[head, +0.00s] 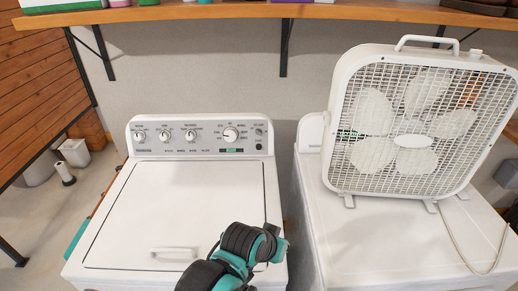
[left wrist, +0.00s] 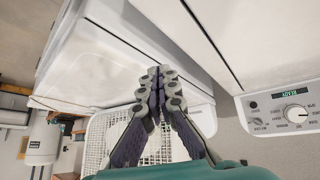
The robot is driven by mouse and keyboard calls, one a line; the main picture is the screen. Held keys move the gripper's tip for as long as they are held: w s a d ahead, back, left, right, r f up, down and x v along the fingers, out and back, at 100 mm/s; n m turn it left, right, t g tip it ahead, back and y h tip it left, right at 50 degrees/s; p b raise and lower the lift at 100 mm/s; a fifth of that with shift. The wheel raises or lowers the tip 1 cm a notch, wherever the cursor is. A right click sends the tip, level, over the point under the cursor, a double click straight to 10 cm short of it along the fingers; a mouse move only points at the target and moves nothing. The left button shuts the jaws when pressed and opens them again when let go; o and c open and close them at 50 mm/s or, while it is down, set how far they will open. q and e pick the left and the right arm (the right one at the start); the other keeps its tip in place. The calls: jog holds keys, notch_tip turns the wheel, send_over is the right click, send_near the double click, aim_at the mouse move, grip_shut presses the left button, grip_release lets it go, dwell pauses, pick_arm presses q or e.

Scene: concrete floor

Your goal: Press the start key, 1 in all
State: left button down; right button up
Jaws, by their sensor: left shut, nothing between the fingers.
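The white washing machine's control panel (head: 200,137) stands upright at the back of the lid in the head view, with several knobs and a small lit display (head: 231,151). Small round keys (head: 259,146) sit at its right end; their labels are too small to read, so I cannot tell which is the start key. The panel also shows at the right edge of the left wrist view (left wrist: 285,108), its display seeming to read "READY". My left gripper (left wrist: 160,72) is shut and empty, apart from the panel. In the head view its fingers are hidden behind my arm. My right gripper is not in view.
A white box fan (head: 420,125) stands on the white machine (head: 370,240) to the right, its cord hanging forward. A narrow gap separates the two machines. A wooden shelf (head: 230,12) runs above. The washer lid (head: 180,215) is closed and clear.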

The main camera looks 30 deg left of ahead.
aim_at(259, 147)
pick_arm(q)
jog(key=w+a+r+n+t+h+b, duration=0.15)
jog(key=w+a, duration=0.25)
jog(key=w, duration=0.6)
jog(key=w+a+r+n+t+h, duration=0.1)
jog(key=w+a+n+t+h, duration=0.15)
jog(key=w, duration=0.75)
jog(key=w+a+f+n+t, duration=0.1)
jog(key=w+a, duration=0.2)
jog(key=a, duration=0.3)
jog(key=w+a+f+n+t, duration=0.2)
jog(key=w+a, duration=0.2)
jog(key=a, duration=0.3)
jog(key=w+a+f+n+t, duration=0.1)
jog(key=w+a+f, duration=0.1)
jog(key=a, duration=0.4)
jog(key=shift+w+a+n+t+y+b, duration=0.15)
jog(key=shift+w+n+t+y+b, duration=0.2)
jog(key=shift+w, duration=0.35)
jog(key=shift+w, duration=0.15)
